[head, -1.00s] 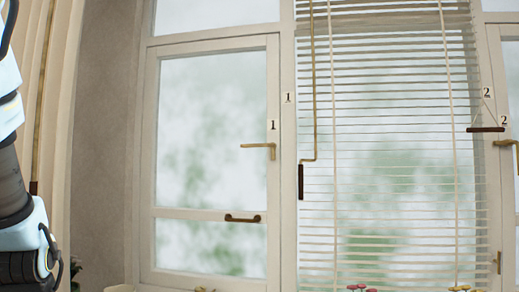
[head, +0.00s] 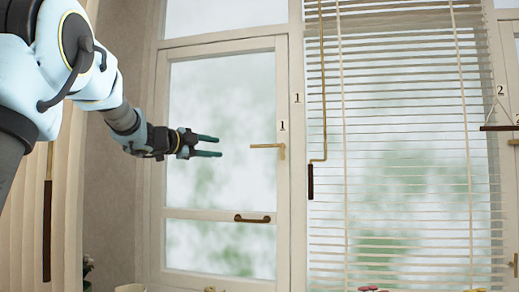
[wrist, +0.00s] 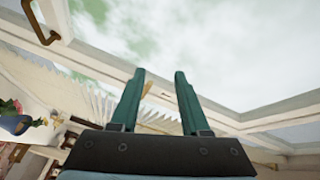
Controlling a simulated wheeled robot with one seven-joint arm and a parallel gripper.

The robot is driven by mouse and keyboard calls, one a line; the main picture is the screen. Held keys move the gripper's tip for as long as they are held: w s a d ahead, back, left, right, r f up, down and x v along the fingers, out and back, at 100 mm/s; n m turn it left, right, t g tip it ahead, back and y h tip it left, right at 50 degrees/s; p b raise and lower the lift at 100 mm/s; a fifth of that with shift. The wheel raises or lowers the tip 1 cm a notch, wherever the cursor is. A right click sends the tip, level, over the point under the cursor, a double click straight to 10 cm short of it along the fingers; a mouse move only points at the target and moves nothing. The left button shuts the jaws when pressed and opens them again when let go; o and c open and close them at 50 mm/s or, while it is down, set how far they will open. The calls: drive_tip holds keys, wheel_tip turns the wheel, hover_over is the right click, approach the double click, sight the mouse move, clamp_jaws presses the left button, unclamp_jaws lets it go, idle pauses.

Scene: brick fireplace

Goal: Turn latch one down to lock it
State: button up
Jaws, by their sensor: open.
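Latch one (head: 267,146) is a brass lever on the right frame of the left window, beside a "1" label (head: 282,126). Its arm points left, level, from its mount. My gripper (head: 219,146) is open and empty, to the left of the latch at about the same height in the head view, with a gap between them. In the wrist view my two green fingers (wrist: 160,75) are spread apart. A small brass piece, likely the latch (wrist: 147,89), shows between them, farther off.
A brown pull handle (head: 252,219) is on the window's lower rail; it also shows in the wrist view (wrist: 42,24). A blind (head: 400,130) with a hanging crank rod (head: 311,180) covers the middle window. Flowers in a blue pot (wrist: 14,122) are at the wrist view's left.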

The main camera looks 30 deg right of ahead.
sight(260, 146)
drive_tip(key=s+d+m+g+p, duration=0.1)
drive_tip(key=d+m, duration=0.1)
drive_tip(key=d, duration=0.3)
drive_tip(key=s+d+m+g+p, duration=0.1)
drive_tip(key=s+d+m+g, duration=0.1)
drive_tip(key=d, duration=0.2)
drive_tip(key=s+d+m+g+p, duration=0.1)
drive_tip(key=s+d+g, duration=0.1)
drive_tip(key=d, duration=0.3)
drive_tip(key=shift+d+r+m, duration=0.25)
drive_tip(key=shift+d+m, duration=0.05)
drive_tip(key=shift+m, duration=0.1)
clamp_jaws()
idle(0.8)
